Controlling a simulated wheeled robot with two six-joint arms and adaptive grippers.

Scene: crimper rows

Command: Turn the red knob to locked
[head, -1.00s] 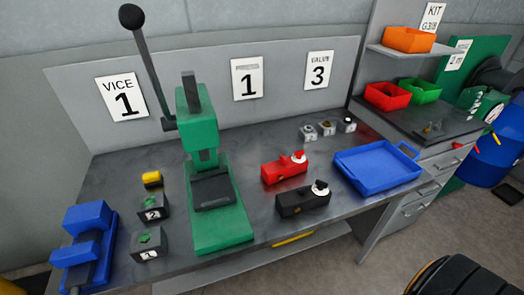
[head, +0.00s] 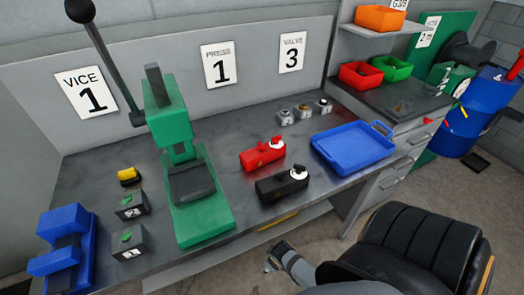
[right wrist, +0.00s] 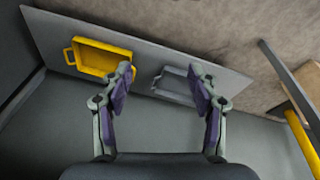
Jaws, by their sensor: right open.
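The red valve box (head: 258,158) stands on the grey bench, right of the green press. A small red knob (head: 278,141) sits over a white round dial on its right end. The dial's marks are too small to read, so I cannot tell the knob's setting. My right gripper (head: 268,268) is low in front of the bench in the head view, well apart from the red box. In the right wrist view my right gripper (right wrist: 161,82) is open, with nothing between its fingers. My left gripper is not in view.
A black box (head: 280,187) with a white dial stands just in front of the red one. A blue tray (head: 385,165) lies to the right, the green press (head: 205,225) to the left. A black padded seat (head: 425,240) stands in front. The wrist view shows a yellow tray (right wrist: 75,56).

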